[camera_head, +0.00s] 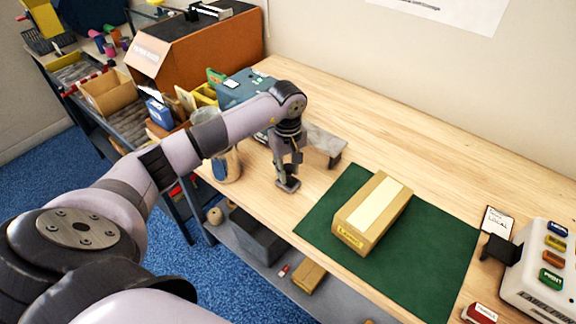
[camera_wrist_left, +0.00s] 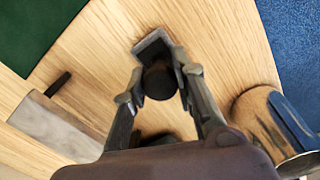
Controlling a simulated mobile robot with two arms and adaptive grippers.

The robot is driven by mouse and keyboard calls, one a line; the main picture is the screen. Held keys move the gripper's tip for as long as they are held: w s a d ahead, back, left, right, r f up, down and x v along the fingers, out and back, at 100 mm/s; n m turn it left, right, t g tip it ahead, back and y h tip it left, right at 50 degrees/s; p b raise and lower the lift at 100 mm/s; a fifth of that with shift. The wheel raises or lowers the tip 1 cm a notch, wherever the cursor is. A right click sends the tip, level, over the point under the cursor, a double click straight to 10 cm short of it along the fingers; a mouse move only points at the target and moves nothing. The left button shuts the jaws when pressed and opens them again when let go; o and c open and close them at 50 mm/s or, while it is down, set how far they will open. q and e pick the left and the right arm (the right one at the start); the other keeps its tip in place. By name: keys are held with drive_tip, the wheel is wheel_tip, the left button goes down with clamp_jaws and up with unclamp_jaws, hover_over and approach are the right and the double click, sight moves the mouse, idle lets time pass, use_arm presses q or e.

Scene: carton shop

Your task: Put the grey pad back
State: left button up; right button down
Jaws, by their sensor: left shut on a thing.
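My left gripper (camera_head: 287,168) points down over the near-left part of the wooden table, left of the green mat. It is shut on the grey pad (camera_head: 288,185), a small dark grey piece under the fingertips. In the left wrist view the fingers (camera_wrist_left: 160,84) close around a dark round part, and the pad's square grey edge (camera_wrist_left: 152,46) shows past it. The pad is at or just above the tabletop; I cannot tell whether it touches. My right gripper is not in view.
A grey stand (camera_head: 325,143) is just behind the gripper, and a round container (camera_head: 227,166) is left of it. A long tan carton (camera_head: 372,212) lies on the green mat (camera_head: 433,238). A white device with coloured labels (camera_head: 540,275) is at the right. Bare table lies behind the mat.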

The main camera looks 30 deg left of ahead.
use_arm(q)
drive_tip(key=shift+f+b, duration=0.2)
drive_tip(key=shift+b, duration=0.1)
drive_tip(key=o, duration=0.6)
drive_tip(key=shift+r, duration=0.15)
drive_tip(key=o, duration=0.4)
